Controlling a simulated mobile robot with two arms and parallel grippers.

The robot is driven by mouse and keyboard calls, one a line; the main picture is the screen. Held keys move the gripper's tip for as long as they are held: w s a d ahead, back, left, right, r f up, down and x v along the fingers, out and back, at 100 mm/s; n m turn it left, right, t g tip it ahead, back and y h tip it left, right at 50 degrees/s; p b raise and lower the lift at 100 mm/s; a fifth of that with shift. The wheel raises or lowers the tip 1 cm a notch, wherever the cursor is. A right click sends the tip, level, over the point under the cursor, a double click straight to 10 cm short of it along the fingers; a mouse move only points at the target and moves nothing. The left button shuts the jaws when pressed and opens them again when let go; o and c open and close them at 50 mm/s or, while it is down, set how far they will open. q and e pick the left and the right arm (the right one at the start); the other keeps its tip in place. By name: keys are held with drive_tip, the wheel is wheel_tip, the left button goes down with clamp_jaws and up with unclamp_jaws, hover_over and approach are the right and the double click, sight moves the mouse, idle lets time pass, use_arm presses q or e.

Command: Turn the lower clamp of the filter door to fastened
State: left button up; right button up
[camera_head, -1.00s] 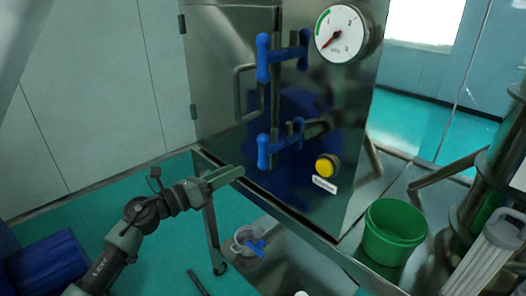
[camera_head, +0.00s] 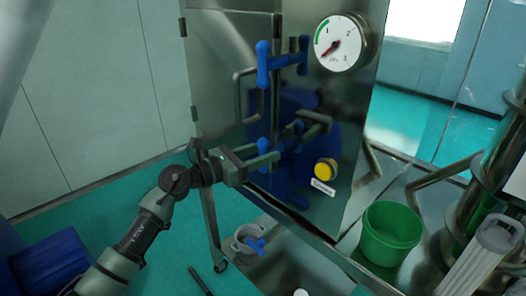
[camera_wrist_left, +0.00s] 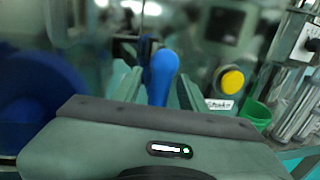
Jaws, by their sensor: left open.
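The lower clamp (camera_head: 264,146) of the filter door is a blue knobbed handle on the steel cabinet front, partly hidden by my gripper in the head view. My left gripper (camera_head: 259,155) is open at this handle, with its fingers pointing right. In the left wrist view the blue handle (camera_wrist_left: 161,72) stands upright between the two green-grey fingers (camera_wrist_left: 158,88). I cannot tell whether they touch it. The upper clamp (camera_head: 263,64) is a similar blue handle higher on the door. My right gripper is not in view.
A pressure gauge (camera_head: 341,43) sits at the cabinet's upper right. A yellow button (camera_head: 326,169) is right of the lower clamp. A green bucket (camera_head: 391,232) stands at the right. A bent metal door handle (camera_head: 240,97) is left of the clamps.

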use_arm(q)
clamp_jaws()
